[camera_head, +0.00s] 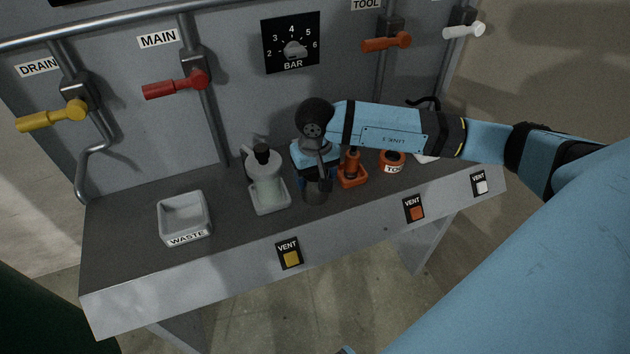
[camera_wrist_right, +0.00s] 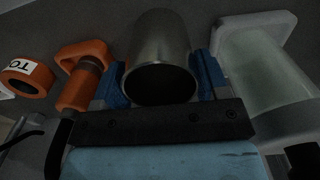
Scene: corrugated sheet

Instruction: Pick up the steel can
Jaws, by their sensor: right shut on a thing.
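The steel can (camera_wrist_right: 160,45) is a grey metal cylinder in the right wrist view, between the two blue finger pads of my right gripper (camera_wrist_right: 162,82), which is shut on it. In the head view the can (camera_head: 315,191) shows low under my right gripper (camera_head: 317,172), near the middle of the bench; the wrist and fingers hide its upper part. I cannot tell whether the can touches the bench top. My left gripper is not in view.
A pale bottle (camera_head: 264,180) on a tray stands close left of the can. An orange tool in a holder (camera_head: 351,170) and an orange ring (camera_head: 392,160) stand to its right. The waste tray (camera_head: 184,218) is farther left. Valve handles and a dial (camera_head: 294,49) line the panel behind.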

